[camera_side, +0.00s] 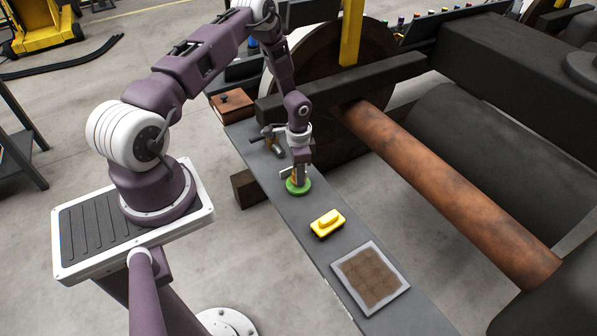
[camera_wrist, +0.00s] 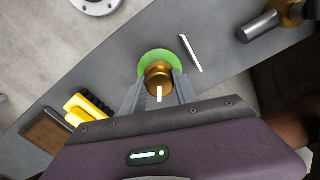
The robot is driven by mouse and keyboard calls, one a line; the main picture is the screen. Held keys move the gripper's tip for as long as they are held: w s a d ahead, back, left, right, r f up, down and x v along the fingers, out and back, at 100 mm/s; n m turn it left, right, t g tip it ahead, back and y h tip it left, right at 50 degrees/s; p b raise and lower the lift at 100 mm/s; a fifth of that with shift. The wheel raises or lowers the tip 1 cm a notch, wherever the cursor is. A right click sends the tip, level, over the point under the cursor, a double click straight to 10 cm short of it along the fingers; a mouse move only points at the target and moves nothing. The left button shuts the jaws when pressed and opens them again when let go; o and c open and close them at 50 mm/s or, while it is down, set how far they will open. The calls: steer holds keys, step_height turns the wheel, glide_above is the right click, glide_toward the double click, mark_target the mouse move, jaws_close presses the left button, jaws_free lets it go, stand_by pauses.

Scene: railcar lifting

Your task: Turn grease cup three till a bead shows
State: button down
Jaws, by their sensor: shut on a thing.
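A round brass cup (camera_wrist: 158,74) with a white mark on its near side sits on a green disc (camera_wrist: 150,57) on the grey bench plank. My gripper (camera_wrist: 158,82) is shut on the brass cup, one finger on each side. In the side view my gripper (camera_side: 297,178) points down over the green disc (camera_side: 298,187), which lies on the plank. The fingers hide most of the cup there. I see no number on the cup, and I cannot make out a bead. A thin white stick (camera_wrist: 190,53) lies beside the disc.
A yellow brush (camera_side: 327,223) and a framed brown tray (camera_side: 370,279) lie nearer on the plank (camera_side: 277,177). A hammer (camera_side: 272,143) and a brown box (camera_side: 232,104) are at the far end. A large wheel and rusty axle (camera_side: 440,185) stand to the right.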

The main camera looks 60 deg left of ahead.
stand_by(0.3)
steer(key=c, duration=0.9)
jaws_free()
steer(key=shift+c, duration=0.2)
step_height(320, 180, up, 7)
steer(key=shift+r, duration=0.1)
steer(key=shift+r, duration=0.1)
steer(key=s+d+r+n+t+y, duration=0.1)
steer(key=d+r, duration=0.3)
steer(key=r, duration=0.9)
steer(key=s+d+r+n+t+y, duration=0.1)
steer(key=s+d+r, duration=0.15)
steer(key=r, duration=1.15)
steer(key=s+d+r+t, duration=0.1)
steer(key=s+d+r, duration=0.2)
steer(key=s, duration=0.3)
steer(key=s+d+r+n+t+h, duration=0.1)
steer(key=s+d+r, duration=0.2)
steer(key=s+d, duration=0.2)
steer(key=s+d+r+n+t+h, duration=0.1)
steer(key=s+d+r, duration=0.3)
steer(key=s, duration=0.3)
steer(key=shift+t, duration=0.3)
